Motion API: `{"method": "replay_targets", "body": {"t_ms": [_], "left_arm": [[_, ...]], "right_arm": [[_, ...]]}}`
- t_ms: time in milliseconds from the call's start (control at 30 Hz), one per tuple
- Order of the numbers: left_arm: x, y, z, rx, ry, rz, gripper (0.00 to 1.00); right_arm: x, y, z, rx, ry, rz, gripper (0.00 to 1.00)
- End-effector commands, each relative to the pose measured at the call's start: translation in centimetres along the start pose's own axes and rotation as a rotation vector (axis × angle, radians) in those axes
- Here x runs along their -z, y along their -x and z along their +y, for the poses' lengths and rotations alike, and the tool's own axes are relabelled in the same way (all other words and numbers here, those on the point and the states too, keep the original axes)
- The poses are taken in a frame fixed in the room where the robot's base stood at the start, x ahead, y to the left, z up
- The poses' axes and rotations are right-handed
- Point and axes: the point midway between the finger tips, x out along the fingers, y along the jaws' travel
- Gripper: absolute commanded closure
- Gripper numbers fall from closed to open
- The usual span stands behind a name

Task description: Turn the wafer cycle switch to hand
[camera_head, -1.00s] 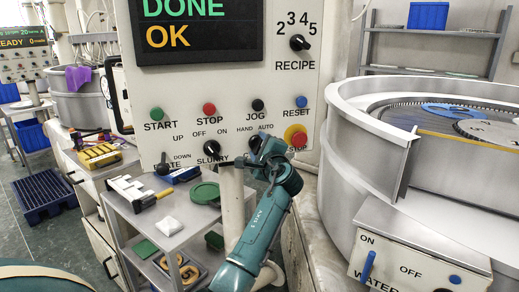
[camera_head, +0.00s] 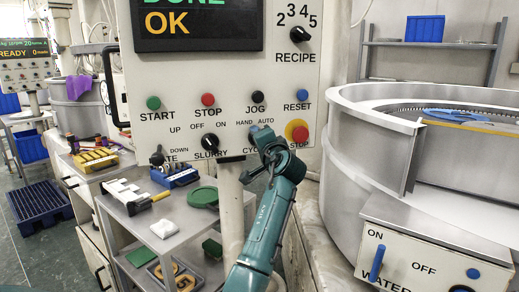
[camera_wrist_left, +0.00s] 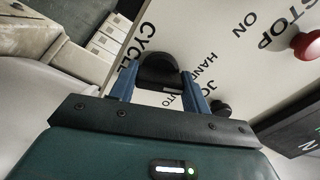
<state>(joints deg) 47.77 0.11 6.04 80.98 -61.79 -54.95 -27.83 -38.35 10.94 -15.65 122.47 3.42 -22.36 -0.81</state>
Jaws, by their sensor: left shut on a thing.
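The control panel (camera_head: 225,85) carries the wafer cycle switch, a black knob below the words HAND and AUTO. In the head view my left gripper (camera_head: 266,143) covers this knob and part of the CYCLE label. In the left wrist view the black knob (camera_wrist_left: 160,70) sits between the two blue fingers of the left gripper (camera_wrist_left: 160,76), which is shut on it. The HAND and AUTO lettering shows just beyond the knob. Which way the knob points is hidden. My right gripper is in neither view.
The slurry knob (camera_head: 210,143) is just left of the gripper, and the red stop button (camera_head: 299,132) on yellow is close on its right. A cart (camera_head: 165,238) with small items stands below. A large round lapping machine (camera_head: 365,150) is at the right.

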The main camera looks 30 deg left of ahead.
Motion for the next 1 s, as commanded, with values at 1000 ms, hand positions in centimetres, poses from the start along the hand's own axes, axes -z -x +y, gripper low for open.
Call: {"method": "replay_targets", "body": {"t_ms": [1000], "left_arm": [[-0.01, 0.02, 0.15, -0.003, 0.164, -0.001, 0.43]], "right_arm": [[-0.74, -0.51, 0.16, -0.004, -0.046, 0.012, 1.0]]}}
